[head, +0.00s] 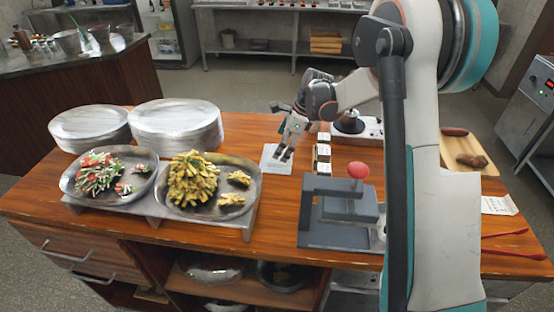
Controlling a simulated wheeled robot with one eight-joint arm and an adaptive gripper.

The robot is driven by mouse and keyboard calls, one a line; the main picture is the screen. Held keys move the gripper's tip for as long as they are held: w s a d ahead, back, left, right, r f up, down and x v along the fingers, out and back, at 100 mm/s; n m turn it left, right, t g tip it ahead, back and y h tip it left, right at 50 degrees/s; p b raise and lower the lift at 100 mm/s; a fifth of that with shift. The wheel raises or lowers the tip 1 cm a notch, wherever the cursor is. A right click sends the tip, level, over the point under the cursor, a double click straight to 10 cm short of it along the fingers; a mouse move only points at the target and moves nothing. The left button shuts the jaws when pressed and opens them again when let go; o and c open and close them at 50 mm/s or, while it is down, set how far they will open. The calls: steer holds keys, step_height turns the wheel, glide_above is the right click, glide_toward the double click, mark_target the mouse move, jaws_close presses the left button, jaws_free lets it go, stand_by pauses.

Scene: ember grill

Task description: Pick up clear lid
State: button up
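A pale, flat, square piece that looks like the clear lid (268,165) lies on the wooden counter (240,130) near its middle in the head view. It looks partly see-through, but it is small in the picture. My gripper (283,157) points down over this piece and covers part of it. Its two fingers look apart, with a small gap between the tips. I see nothing held between them. Whether the fingertips touch the piece cannot be told from this view.
Small stacked boxes (323,153) stand just right of the lid, near a white scale-like device (367,132). Plate stacks (176,125) and two food pans (245,203) fill the left.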

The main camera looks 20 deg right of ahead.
steer(key=x, duration=0.3)
steer(key=shift+b, duration=0.3)
steer(key=shift+r, duration=0.1)
steer(key=c, duration=0.6)
steer(key=shift+r, duration=0.15)
